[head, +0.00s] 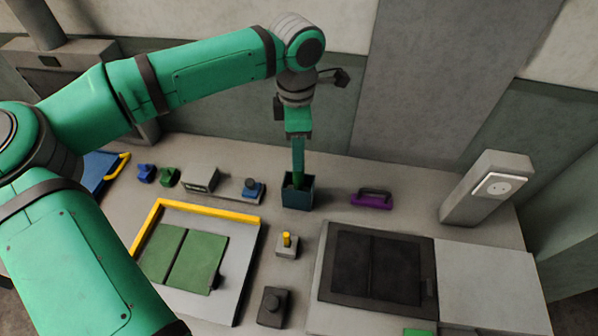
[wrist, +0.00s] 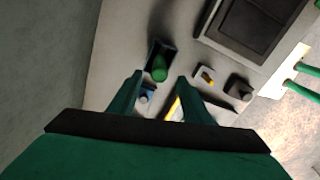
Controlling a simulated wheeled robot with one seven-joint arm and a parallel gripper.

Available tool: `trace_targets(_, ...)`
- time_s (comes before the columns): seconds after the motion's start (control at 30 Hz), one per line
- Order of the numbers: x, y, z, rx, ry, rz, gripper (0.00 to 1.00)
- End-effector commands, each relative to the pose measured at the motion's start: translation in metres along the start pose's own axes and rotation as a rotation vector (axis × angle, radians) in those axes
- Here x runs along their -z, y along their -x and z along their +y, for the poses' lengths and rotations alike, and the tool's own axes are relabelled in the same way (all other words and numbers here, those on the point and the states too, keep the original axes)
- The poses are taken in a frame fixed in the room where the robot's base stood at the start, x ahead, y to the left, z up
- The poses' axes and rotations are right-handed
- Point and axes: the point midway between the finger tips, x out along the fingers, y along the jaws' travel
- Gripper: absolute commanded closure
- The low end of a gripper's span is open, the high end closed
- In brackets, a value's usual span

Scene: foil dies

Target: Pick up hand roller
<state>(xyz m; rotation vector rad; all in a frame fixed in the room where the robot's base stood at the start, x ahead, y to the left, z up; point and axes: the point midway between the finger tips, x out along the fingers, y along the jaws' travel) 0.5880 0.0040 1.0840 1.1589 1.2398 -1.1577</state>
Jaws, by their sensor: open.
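A dark blue open-topped box (head: 304,197) stands on the bench, and it also shows in the wrist view (wrist: 153,45). A green round-ended handle (wrist: 159,69) stands up in it; it looks like the hand roller's handle, and its lower part is hidden inside the box. My gripper (head: 298,168) points down over this box. In the wrist view my gripper (wrist: 160,77) is open, with a finger to each side of the green handle. I cannot tell how far down the fingers reach along it, or whether they touch it.
A purple block with a dark handle (head: 371,200) lies right of the box. A small blue-knobbed device (head: 253,190) stands to its left. A yellow-topped block (head: 287,243), a dark knobbed block (head: 273,307), a yellow-edged tray (head: 247,262) and a dark-panelled unit (head: 330,270) are nearer.

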Motion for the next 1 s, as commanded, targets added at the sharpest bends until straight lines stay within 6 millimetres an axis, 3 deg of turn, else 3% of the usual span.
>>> trace_targets(0.2, 0.0, -0.033, -0.001, 0.003, -0.001, 0.0, 0.55)
trace_targets(0.47, 0.0, -0.051, 0.0, 0.002, 0.002, 0.0, 0.55)
trace_targets(0.73, -0.006, -0.087, 0.001, 0.003, -0.006, -0.001, 0.55)
trace_targets(1.0, -0.005, -0.095, 0.002, 0.001, -0.004, 0.0, 0.55)
